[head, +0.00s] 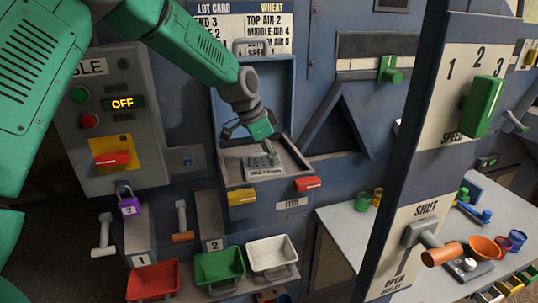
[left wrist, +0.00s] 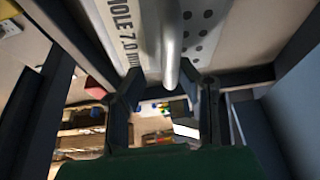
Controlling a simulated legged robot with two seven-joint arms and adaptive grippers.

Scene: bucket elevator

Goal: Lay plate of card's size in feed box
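The feed box (head: 238,176) is an open blue box on the machine front, with a yellow tab and a red tab at its front. A grey perforated plate (head: 262,172) with an upright handle lies inside it, seemingly flat. In the left wrist view the plate (left wrist: 125,45) shows holes and the words "HOLE 7.0 mm". My left gripper (head: 256,134) is just above the plate. In the left wrist view its fingers (left wrist: 168,95) are apart, one on each side of the rod-like handle, with gaps visible. The lot card (head: 268,22) hangs above, partly hidden. My right gripper is not in view.
A control box (head: 110,125) reading "OFF" stands left. A blue post (head: 408,170) with speed and outlet levers rises at right. Red (head: 153,281), green (head: 219,266) and white (head: 272,254) bins sit below. A grey table (head: 340,222) holds cups and tools.

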